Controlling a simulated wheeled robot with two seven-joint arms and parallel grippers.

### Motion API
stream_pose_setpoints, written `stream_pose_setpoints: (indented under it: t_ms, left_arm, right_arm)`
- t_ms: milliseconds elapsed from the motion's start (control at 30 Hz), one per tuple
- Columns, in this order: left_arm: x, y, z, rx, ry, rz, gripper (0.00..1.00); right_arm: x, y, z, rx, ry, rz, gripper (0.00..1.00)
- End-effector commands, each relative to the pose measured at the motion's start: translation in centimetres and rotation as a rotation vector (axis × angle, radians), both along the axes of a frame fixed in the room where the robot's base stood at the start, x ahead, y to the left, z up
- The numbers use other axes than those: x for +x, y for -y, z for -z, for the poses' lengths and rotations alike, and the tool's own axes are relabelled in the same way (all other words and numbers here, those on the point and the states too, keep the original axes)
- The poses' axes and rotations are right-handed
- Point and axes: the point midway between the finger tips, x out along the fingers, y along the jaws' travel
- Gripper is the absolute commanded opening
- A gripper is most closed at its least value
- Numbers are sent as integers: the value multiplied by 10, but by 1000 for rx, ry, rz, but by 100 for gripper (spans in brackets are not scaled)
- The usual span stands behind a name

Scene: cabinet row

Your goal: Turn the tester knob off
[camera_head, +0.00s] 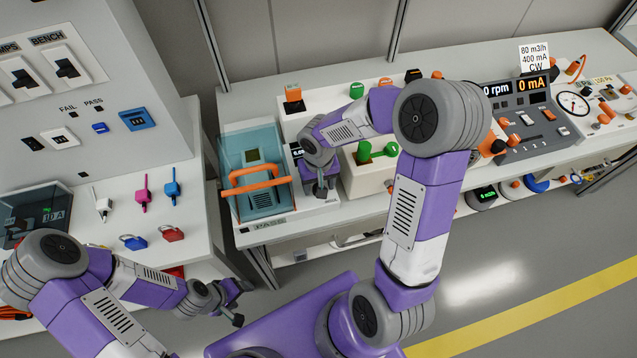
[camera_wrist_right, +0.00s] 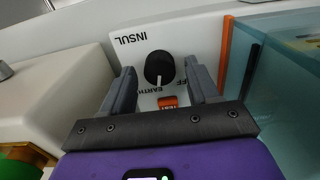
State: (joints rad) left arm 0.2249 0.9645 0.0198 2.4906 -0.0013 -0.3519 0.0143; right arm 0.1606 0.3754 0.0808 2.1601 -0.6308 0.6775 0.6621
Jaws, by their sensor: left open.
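The tester knob (camera_wrist_right: 159,68) is black and round, with a white mark at its lower edge towards the EARTH label. INSUL is printed at its upper left, and a partly hidden label ending in FF lies at its lower right. My right gripper (camera_wrist_right: 160,78) is open, one finger each side of the knob in the wrist view; I cannot tell whether they touch it. In the head view my right gripper (camera_head: 320,185) reaches down over the tester (camera_head: 297,150) and hides the knob. My left gripper (camera_head: 240,303) is open and empty, low beside the left cabinet.
An orange TEST button (camera_wrist_right: 168,101) sits just below the knob. A teal clear box (camera_head: 255,203) with an orange handle stands left of the tester. A cream box with a green handle (camera_head: 365,152) stands right of it. Keys and padlocks lie on the left counter.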

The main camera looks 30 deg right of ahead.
Motion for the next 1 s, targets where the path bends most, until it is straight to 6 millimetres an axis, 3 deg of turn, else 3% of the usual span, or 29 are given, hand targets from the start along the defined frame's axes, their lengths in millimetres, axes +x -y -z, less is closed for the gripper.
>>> stream_pose_setpoints:
  t_ms: [33,367,667,1000]
  left_arm:
    - [0,0,0,0,0,0,64]
    - [0,0,0,0,0,0,64]
    - [0,0,-1,0,0,0,64]
    - [0,0,-8,0,0,0,64]
  right_arm:
    - [0,0,0,0,0,0,53]
    - [0,0,0,0,0,0,4]
    - [0,0,-1,0,0,-43,4]
    - [1,-1,-2,1,2,-271,4]
